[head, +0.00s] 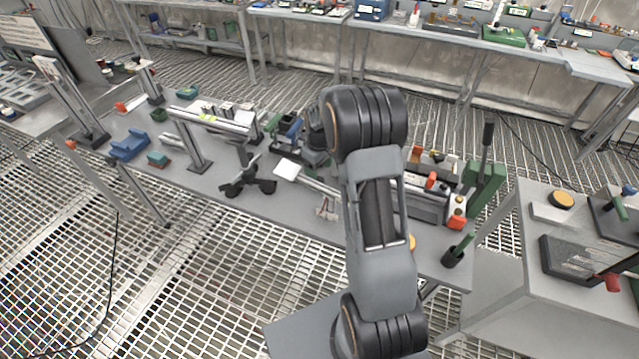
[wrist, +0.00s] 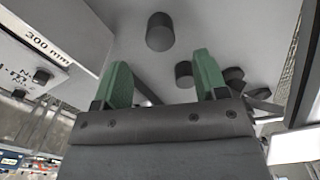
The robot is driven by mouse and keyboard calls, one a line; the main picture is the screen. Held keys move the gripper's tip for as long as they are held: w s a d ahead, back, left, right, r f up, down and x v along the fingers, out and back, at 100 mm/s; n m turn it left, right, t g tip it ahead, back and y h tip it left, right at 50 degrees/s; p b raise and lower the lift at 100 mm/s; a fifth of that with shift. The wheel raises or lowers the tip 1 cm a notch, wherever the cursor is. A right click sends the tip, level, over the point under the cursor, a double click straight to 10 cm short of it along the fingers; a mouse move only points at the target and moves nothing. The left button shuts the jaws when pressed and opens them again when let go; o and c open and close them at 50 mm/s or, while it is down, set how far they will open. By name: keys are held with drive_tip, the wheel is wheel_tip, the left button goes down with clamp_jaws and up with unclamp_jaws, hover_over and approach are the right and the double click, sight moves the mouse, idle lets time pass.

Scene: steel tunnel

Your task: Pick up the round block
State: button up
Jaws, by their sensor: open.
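My gripper (wrist: 162,62) shows in the wrist view with two green fingers spread wide apart and nothing held between them. A short dark cylinder (wrist: 159,32) stands out from a plain grey surface just past the fingertips. A second dark cylinder (wrist: 184,75) shows between the fingers, nearer the right one. I cannot tell whether either is the round block. In the head view, a yellow-topped disc (head: 561,200) lies on the right-hand table, and a yellow round thing (head: 411,243) is partly hidden by my arm. My gripper cannot be made out in the head view.
The long grey workbench (head: 300,216) holds a black tripod-like stand (head: 246,182), blue blocks (head: 130,145) and a green lever press (head: 484,182). In the wrist view, a plate marked 300 mm (wrist: 40,45) is close on the left. Grated floor lies in front.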

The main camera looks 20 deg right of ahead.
sight(319, 180)
drive_tip(key=shift+f+p, duration=0.55)
drive_tip(key=shift+f, duration=2.65)
drive_tip(key=shift+c, duration=0.5)
drive_tip(key=c, duration=0.9)
